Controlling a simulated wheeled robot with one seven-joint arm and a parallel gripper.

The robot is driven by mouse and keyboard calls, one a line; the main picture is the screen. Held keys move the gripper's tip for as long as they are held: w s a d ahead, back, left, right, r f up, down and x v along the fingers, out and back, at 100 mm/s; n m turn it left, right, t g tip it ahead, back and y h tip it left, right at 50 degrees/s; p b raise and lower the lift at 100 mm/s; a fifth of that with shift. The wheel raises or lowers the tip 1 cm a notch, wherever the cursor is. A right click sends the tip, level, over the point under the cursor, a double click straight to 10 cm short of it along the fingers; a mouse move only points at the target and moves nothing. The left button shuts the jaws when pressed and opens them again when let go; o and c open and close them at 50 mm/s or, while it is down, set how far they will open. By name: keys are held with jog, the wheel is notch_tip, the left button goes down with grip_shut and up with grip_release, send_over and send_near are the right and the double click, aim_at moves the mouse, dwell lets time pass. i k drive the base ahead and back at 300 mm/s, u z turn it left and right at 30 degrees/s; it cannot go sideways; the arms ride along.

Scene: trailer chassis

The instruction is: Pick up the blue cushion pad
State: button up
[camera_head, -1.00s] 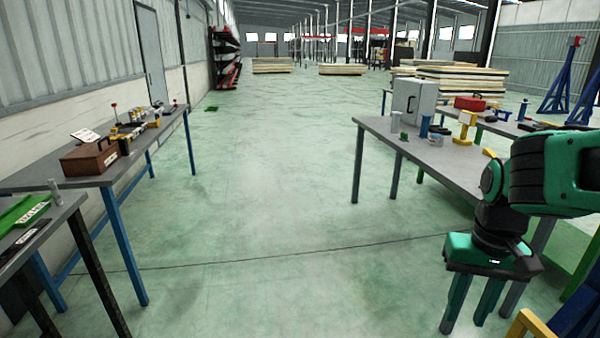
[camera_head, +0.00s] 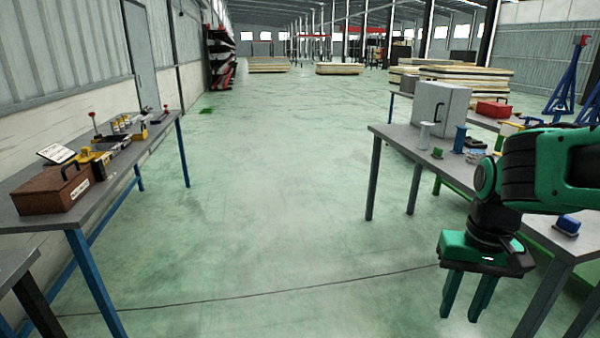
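A small blue padded block (camera_head: 567,223) lies on the right-hand table, near its front edge and to the right of my gripper. It looks like the blue cushion pad, but it is too small to be sure. My gripper (camera_head: 467,296) hangs with its green fingers pointing down, in front of the right table. The fingers are apart with nothing between them. My arm hides part of the right table's top.
The right table (camera_head: 400,137) carries a grey case (camera_head: 436,105) and several small items. A red box (camera_head: 493,109) is behind it. The left table (camera_head: 35,218) holds a brown toolbox (camera_head: 52,188) and small parts. The aisle floor between the tables is clear.

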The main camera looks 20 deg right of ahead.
aim_at(568, 225)
jog(key=z, duration=0.4)
jog(key=i, duration=1.05)
jog(key=z, duration=1.2)
jog(key=i, duration=0.75)
jog(key=z, duration=0.45)
